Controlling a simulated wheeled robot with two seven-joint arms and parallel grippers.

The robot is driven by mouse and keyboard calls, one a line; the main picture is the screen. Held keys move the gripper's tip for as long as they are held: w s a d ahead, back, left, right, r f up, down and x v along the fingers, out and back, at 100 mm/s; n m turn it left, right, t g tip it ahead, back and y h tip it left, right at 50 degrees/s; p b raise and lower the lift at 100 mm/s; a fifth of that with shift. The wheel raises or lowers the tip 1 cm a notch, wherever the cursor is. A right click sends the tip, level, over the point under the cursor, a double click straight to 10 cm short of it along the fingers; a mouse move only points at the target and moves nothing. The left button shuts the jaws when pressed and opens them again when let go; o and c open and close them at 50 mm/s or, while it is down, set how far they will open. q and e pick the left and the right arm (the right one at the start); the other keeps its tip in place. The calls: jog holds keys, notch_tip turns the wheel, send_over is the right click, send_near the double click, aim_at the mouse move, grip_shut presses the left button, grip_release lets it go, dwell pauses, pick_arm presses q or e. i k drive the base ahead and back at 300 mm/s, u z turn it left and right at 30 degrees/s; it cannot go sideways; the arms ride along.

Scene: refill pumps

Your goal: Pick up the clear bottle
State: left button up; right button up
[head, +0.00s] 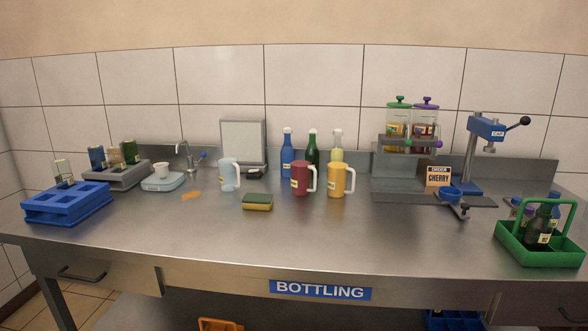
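A clear bottle (337,146) with a pale yellowish tint and a white top stands upright at the back of the steel table. It is the right one of three bottles. A yellow jug (337,181) in front hides its lower part. The blue bottle (287,153) and the dark green bottle (312,150) stand to its left. Another clear-looking, small bottle (62,168) stands in the blue crate (68,207) at the far left. Neither of my grippers is in view.
A red jug (300,178), a pale blue jug (229,174) and a sponge (257,202) stand in the middle. A blue press (487,128) and dispensers (399,120) are at right, a green carrier (540,248) at front right. The table's front is clear.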

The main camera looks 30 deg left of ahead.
aim_at(61, 170)
jog(key=u, duration=3.45)
jog(key=i, duration=2.4)
jog(key=z, duration=1.45)
